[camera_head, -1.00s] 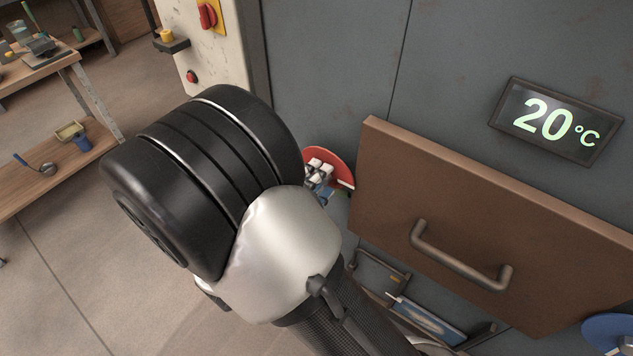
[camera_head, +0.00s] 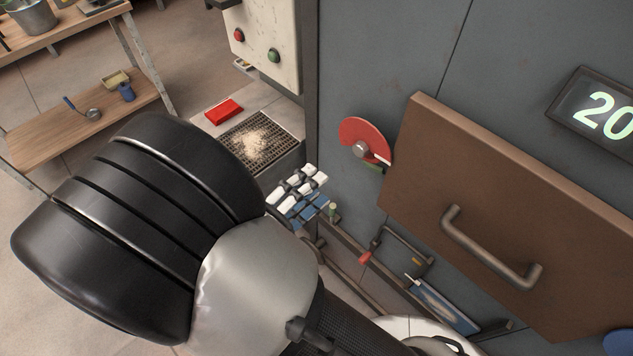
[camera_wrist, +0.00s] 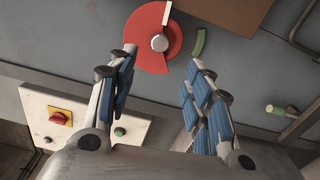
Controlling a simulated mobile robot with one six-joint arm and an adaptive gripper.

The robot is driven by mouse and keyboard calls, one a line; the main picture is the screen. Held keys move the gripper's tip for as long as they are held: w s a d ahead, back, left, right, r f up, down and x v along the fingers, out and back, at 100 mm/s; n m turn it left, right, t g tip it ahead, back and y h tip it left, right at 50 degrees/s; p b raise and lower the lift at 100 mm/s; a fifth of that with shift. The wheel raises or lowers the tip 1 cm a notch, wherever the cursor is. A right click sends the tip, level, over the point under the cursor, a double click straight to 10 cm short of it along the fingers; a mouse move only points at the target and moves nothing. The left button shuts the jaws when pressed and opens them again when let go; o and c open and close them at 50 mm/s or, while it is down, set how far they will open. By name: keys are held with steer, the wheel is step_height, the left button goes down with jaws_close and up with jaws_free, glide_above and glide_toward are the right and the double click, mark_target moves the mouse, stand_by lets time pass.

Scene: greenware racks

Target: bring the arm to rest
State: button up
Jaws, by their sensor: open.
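My arm fills the lower left of the head view, a black joint housing and a silver link in front of the grey cabinet wall. My gripper (camera_head: 299,197) shows past the link, its blue and white finger pads below the red disc. In the wrist view my gripper (camera_wrist: 160,90) has its two fingers well apart with nothing between them. Beyond the fingertips is the red disc (camera_wrist: 148,48) with a grey hub on the grey wall, and a green piece (camera_wrist: 196,43) is beside it. My wrist is partly hidden by the link in the head view.
A brown panel with a metal handle (camera_head: 488,247) is on the grey wall (camera_head: 375,60) at right, below a temperature display (camera_head: 598,108). A white box with buttons (camera_head: 262,40) is above a grate (camera_head: 250,150). A wooden bench (camera_head: 85,120) is at upper left; floor shows between.

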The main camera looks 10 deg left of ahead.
stand_by(0.4)
steer(key=s+d+r+m+g, duration=0.25)
steer(key=d+g, duration=0.35)
steer(key=d, duration=0.3)
steer(key=s+d+r+m+g, duration=0.1)
steer(key=d+m+g, duration=0.3)
steer(key=d+g, duration=0.3)
steer(key=s+d+r+m+t+y, duration=0.3)
steer(key=s+d+r+m+y, duration=0.1)
steer(key=y, duration=0.7)
steer(key=s+r+m, duration=0.1)
steer(key=s, duration=0.1)
steer(key=shift+s+r+t, duration=0.2)
steer(key=shift+s+t, duration=0.1)
